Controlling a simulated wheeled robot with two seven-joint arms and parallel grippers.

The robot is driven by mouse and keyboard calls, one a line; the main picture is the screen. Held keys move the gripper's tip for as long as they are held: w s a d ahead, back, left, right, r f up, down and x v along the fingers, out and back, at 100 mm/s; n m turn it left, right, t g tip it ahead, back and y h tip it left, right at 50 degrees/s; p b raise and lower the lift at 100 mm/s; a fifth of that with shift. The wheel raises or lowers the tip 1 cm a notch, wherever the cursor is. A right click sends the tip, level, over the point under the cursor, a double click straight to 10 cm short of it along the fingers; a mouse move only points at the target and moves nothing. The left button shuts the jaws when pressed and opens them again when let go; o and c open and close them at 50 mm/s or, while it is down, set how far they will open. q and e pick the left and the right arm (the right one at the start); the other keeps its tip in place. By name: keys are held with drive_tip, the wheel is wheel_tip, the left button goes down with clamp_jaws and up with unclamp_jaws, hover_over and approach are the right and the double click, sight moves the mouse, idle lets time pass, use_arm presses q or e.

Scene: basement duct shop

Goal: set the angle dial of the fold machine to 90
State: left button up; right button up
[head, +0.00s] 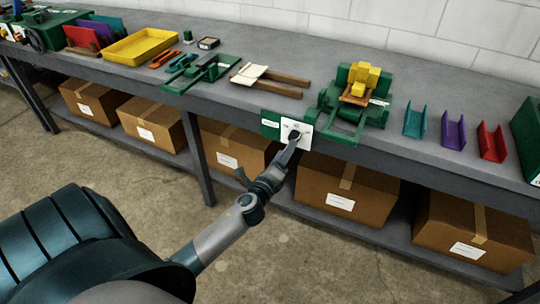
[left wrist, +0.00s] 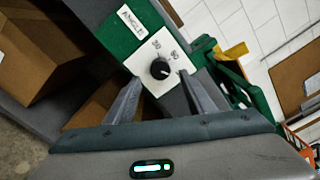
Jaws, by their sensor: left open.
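The angle dial is a round black knob (left wrist: 160,68) on a white plate (left wrist: 146,62), fixed to a green panel (head: 270,124) on the bench's front edge. The panel carries a label (left wrist: 131,19) reading ANGLE. My left gripper (head: 292,143) is open in front of the dial. Its fingers (left wrist: 158,78) stand on either side of the knob, apparently not touching it.
The grey bench (head: 440,90) holds a yellow tray (head: 142,47), green tools (head: 205,70) and teal, purple and red channels (head: 453,130). Cardboard boxes (head: 345,190) sit on the shelf below. The floor before the bench is clear apart from my arm.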

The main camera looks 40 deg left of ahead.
use_arm(q)
drive_tip(key=shift+b+v, duration=0.85)
drive_tip(key=shift+v, duration=4.85)
drive_tip(key=s+d+f+n+g+h, duration=0.1)
drive_tip(key=s+d+f+n+g, duration=0.15)
drive_tip(key=f, duration=0.65)
drive_tip(key=s+d+f+n+g+h, duration=0.1)
drive_tip(key=d+f+n+h, duration=0.15)
drive_tip(key=f, duration=0.65)
drive_tip(key=s+d+f+n+g, duration=0.2)
drive_tip(key=d+f+n, duration=0.15)
drive_tip(key=f, duration=0.55)
drive_tip(key=s+d+f+n+g+h, duration=0.1)
drive_tip(key=s+d+f+n+g, duration=0.1)
drive_tip(key=s+d+f+n, duration=0.3)
drive_tip(key=s+d+f+n+g+h, duration=0.2)
drive_tip(key=s+d+f+n, duration=0.3)
drive_tip(key=s+d+f, duration=0.3)
drive_tip(key=s+f, duration=0.4)
drive_tip(key=f, duration=0.4)
use_arm(e)
drive_tip(key=w+a+r+t, duration=0.1)
drive_tip(key=w+r, duration=0.1)
drive_tip(key=w, duration=0.3)
drive_tip(key=shift+w+a+r+t, duration=0.15)
drive_tip(key=shift+w+a+t, duration=0.05)
drive_tip(key=shift+a+t, duration=0.15)
use_arm(q)
drive_tip(key=shift+n, duration=0.25)
